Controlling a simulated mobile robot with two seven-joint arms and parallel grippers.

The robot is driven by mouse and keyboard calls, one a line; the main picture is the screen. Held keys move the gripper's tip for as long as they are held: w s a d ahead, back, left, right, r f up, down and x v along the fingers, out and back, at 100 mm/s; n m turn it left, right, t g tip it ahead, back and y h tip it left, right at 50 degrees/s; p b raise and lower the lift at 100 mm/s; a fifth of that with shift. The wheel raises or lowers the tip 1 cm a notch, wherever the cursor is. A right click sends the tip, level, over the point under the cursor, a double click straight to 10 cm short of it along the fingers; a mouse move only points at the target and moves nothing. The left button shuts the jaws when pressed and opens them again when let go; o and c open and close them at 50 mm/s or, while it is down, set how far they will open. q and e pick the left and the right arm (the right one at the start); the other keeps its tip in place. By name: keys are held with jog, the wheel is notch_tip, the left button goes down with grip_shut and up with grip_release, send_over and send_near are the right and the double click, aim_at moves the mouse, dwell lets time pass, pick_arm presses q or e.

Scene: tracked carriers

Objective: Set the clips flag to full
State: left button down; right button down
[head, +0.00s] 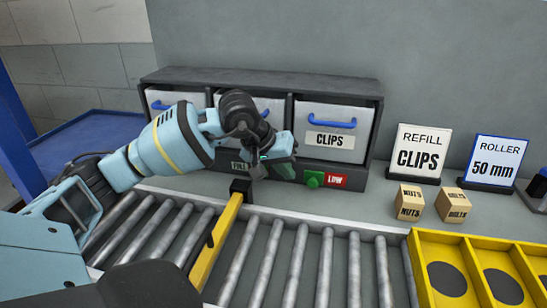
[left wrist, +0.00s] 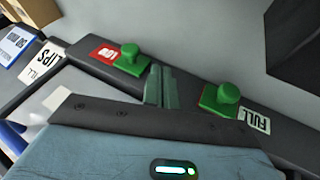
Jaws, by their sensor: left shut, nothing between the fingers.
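The clips drawer (head: 329,124) is the rightmost of three in a dark cabinet. Under it the clips flag's green knob (head: 314,179) sits left of a red LOW label (head: 336,181). In the left wrist view, which is turned over, this knob (left wrist: 130,58) stands beside the red label (left wrist: 105,53). A second green knob (left wrist: 222,97) sits beside a white FULL label (left wrist: 256,119). My left gripper (head: 272,168) is shut and empty before the cabinet's lower rail, left of the clips knob. Its fingertips (left wrist: 160,85) appear between the two knobs. My right gripper is not in view.
A roller conveyor (head: 290,260) with a yellow bar (head: 216,243) across it runs in front. A REFILL CLIPS sign (head: 417,152), a ROLLER 50 mm sign (head: 494,161) and two small boxes (head: 409,203) stand right. A yellow tray (head: 425,268) is at lower right.

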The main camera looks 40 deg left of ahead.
aim_at(313, 181)
pick_arm(q)
jog(key=shift+w+d+f, duration=0.1)
jog(key=shift+w+d, duration=0.25)
jog(key=shift+d, duration=0.25)
jog(key=shift+w+d+f, duration=0.1)
jog(key=shift+w+d, duration=0.25)
jog(key=shift+d, duration=0.35)
jog(key=w+d, duration=0.2)
jog(key=d, duration=0.1)
jog(key=w+d+p, duration=0.1)
jog(key=d, duration=0.1)
